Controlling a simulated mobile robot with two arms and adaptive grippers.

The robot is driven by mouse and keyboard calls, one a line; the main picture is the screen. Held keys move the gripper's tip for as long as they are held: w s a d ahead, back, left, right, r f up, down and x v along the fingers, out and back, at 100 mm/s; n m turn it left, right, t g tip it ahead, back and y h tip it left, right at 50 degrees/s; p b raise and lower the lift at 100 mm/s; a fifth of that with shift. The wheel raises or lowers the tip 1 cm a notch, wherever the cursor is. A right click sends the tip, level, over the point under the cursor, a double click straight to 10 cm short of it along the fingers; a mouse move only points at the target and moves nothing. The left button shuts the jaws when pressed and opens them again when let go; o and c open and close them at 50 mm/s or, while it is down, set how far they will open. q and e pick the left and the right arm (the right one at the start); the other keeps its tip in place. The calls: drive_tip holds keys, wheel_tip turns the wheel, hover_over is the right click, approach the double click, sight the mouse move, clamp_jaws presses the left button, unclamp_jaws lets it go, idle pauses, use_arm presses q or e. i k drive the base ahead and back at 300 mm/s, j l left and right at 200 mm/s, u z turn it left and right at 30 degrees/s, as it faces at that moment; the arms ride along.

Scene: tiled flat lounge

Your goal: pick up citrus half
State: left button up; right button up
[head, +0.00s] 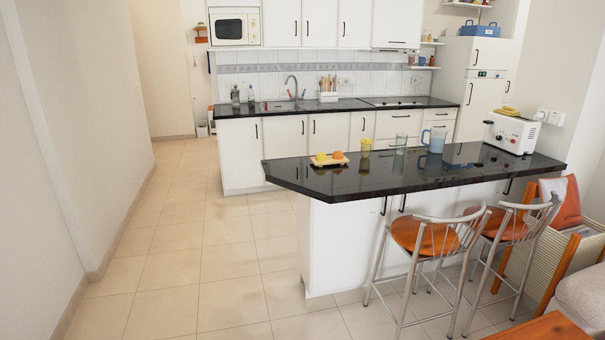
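Neither of my grippers is in the head view.
The black peninsula counter (420,178) also holds a yellow cup (366,146), a clear glass (401,141), a blue jug (436,140) and a white toaster (511,133). Two orange-seated stools (425,237) (503,224) stand at its front. Tiled floor (185,265) is clear on the left.

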sight(338, 154)
drive_tip(key=i, duration=0.7)
drive_tip(key=i+j+z, duration=0.15)
drive_tip(key=i, duration=0.5)
drive_tip(key=i+j, duration=0.1)
drive_tip(key=i, duration=0.6)
drive_tip(key=l+z, duration=0.05)
